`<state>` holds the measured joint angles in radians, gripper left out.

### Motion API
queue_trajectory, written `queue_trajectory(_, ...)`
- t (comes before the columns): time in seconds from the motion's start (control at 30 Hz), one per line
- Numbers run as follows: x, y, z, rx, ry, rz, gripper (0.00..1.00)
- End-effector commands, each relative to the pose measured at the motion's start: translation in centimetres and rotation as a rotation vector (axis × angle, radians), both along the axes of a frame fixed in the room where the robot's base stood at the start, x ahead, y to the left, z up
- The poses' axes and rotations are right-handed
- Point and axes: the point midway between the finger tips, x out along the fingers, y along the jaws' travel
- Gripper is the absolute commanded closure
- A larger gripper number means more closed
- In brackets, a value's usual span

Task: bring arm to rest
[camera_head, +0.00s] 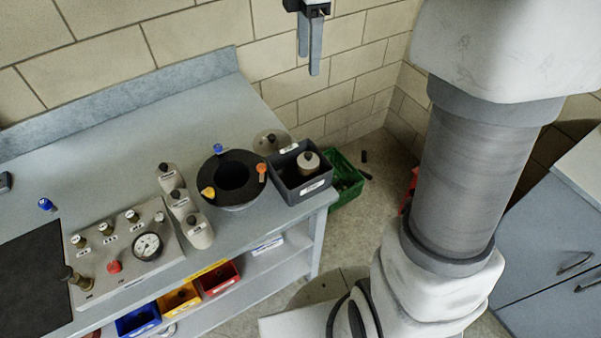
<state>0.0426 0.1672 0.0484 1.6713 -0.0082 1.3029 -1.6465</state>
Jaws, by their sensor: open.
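My gripper (311,62) shows at the top centre, in front of the tiled wall and above the back right of the bench. Its fingers point down and nothing shows between them. It is open and touches nothing that I can see. My arm's large grey and white links fill the right side of the view. The links joining them to the gripper are out of the picture.
The grey bench (120,115) holds a gauge panel (128,262), several white bottles (183,206), a black round vessel (233,180) and a dark bin (301,181). A green crate (345,180) stands on the floor. A cabinet (545,250) is at right.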

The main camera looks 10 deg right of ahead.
Motion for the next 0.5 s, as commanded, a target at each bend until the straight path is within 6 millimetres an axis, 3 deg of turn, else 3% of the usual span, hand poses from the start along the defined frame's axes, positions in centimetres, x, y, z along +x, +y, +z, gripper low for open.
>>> queue_trajectory(0.33, -0.2, 0.0, 0.1, -0.001, -0.005, -0.014, 0.39)
queue_trajectory(0.5, -2.5, 0.0, 1.3, 0.001, -0.057, -0.177, 0.39)
